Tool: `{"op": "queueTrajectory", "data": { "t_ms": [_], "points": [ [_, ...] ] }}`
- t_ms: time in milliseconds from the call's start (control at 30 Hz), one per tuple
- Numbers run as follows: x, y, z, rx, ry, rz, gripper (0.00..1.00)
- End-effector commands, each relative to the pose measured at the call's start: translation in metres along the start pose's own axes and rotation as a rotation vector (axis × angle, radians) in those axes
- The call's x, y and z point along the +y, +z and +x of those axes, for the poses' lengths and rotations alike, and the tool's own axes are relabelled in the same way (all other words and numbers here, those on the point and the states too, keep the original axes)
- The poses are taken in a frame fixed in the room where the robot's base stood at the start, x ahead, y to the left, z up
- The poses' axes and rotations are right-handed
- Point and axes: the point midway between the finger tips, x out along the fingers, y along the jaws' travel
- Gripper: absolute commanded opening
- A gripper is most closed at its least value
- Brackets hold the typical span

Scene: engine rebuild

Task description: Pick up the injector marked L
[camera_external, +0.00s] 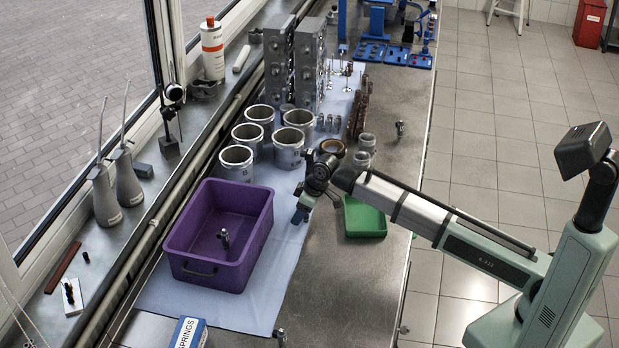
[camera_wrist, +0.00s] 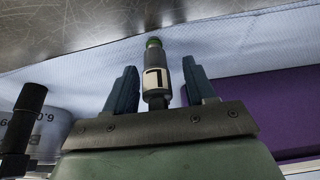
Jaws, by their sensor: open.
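In the wrist view an injector (camera_wrist: 154,75) with a green tip and a white label lies between the two fingers of my gripper (camera_wrist: 158,85). The label bears a dark angular mark that looks like a turned L. A gap shows on each side of the injector, so the fingers are open around it and not closed on it. In the external view my gripper (camera_external: 301,213) is low over the blue cloth, right of the purple bin. The injector there is hidden or too small to tell.
The purple bin (camera_external: 178,238) stands left of my gripper, with a small dark part (camera_external: 224,238) in it. A green tray (camera_external: 364,218) is close on the right. Several metal cylinders (camera_external: 236,162) stand behind. The steel bench in front (camera_external: 350,285) is mostly clear.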

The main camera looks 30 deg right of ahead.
Motion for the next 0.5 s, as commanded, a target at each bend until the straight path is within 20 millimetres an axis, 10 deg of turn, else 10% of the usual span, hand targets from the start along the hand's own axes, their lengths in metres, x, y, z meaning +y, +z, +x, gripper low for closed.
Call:
{"op": "queueTrajectory", "data": {
  "t_ms": [200,500],
  "points": [
    [0.0000,0.0000,0.0002,0.000,0.000,0.000,0.53],
    [0.0000,0.0000,-0.0001,0.000,0.000,0.000,0.24]
  ]
}}
